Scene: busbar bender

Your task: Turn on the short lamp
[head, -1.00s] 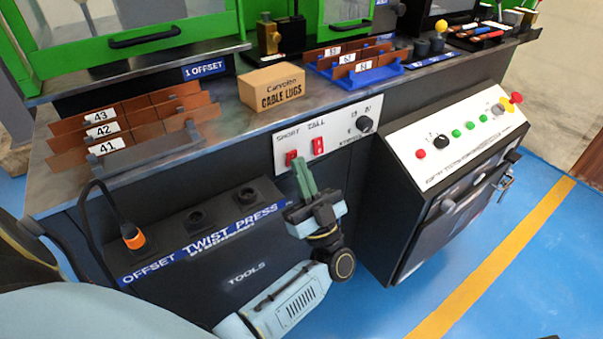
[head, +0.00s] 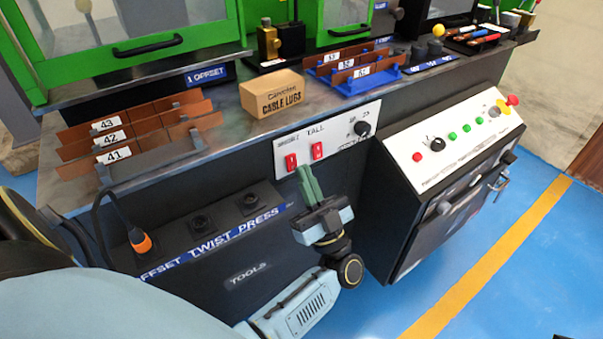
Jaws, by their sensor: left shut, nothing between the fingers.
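The white switch panel (head: 348,134) on the bench front carries two red rocker switches. The left one, under the label SHORT, is the short lamp's switch (head: 291,162); the right one, under TALL, is the tall lamp's switch (head: 317,151). My left gripper (head: 304,169) is shut and empty, its green fingers pointing up. Its tips show at the panel's lower edge, just below and between the two switches, apart from the short switch in the picture. Whether they touch the panel I cannot tell. No lit lamp can be made out. My right gripper is not in view.
A dark knob (head: 362,129) sits on the panel's right. A cable lugs box (head: 272,94) stands on the bench above. The sloped control console (head: 455,145) juts out at right. Blue floor is clear at lower right.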

